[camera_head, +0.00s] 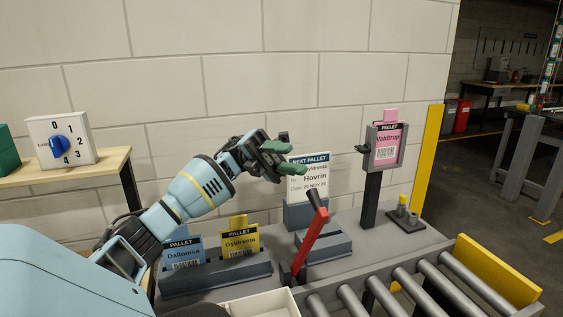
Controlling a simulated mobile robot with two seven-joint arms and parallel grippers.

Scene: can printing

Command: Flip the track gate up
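A red lever (311,239) with a black tip stands tilted up to the right at the near left end of the roller track (405,285); it looks like the track gate, though I cannot be sure. My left gripper (281,163) reaches in from the left with its green-tipped fingers parted and nothing between them. It is above and left of the lever's tip in the picture, apart from it. My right gripper is not in view.
A white "Next pallet" card (309,181) stands behind the lever. Blue (184,252) and yellow (241,240) pallet cards sit in a grey rack. A pink card (388,146) is on a post. A yellow plate (497,270) edges the rollers. A dial box (62,139) stands left.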

